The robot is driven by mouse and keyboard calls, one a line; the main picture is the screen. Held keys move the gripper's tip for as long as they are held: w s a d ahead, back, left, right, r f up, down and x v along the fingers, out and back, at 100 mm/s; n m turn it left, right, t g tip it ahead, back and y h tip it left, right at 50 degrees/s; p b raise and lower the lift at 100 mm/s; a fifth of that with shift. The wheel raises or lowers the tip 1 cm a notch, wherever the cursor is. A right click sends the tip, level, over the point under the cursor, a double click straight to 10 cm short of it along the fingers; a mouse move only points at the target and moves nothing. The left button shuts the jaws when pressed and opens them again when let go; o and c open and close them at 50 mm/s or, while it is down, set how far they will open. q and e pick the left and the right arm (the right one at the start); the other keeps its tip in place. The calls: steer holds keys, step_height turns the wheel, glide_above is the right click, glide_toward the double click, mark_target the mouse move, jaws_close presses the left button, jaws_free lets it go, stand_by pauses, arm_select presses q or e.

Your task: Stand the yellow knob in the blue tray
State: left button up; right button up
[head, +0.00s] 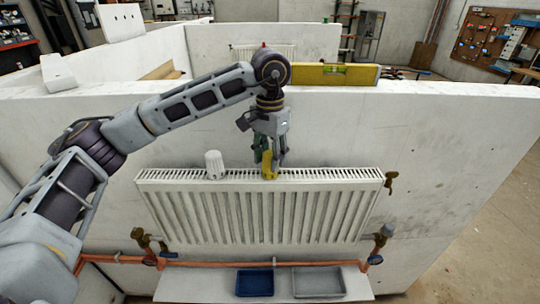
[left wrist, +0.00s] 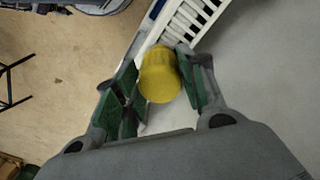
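The yellow knob (head: 269,168) is at the top edge of the white radiator (head: 260,210), right of a white knob (head: 214,165). My left gripper (head: 270,158) reaches down over it, one finger on each side. In the left wrist view the yellow knob (left wrist: 160,76) lies between the green finger pads (left wrist: 160,85), close to both. Whether both pads press on it is not clear. The blue tray (head: 254,292) stands empty on the white shelf below the radiator. My right gripper is not in view.
A grey tray (head: 318,283) sits right of the blue one. Copper pipe (head: 215,263) with valves runs between radiator and shelf. A yellow spirit level (head: 335,75) lies on the wall top behind my wrist. A brass valve (head: 390,180) sticks out at the radiator's right end.

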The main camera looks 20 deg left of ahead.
mark_target(270, 153)
arm_select(q)
steer(key=shift+o, duration=1.2)
steer(key=shift+r, duration=0.15)
step_height(270, 153, up, 12)
stand_by(0.4)
steer(key=shift+s, duration=0.1)
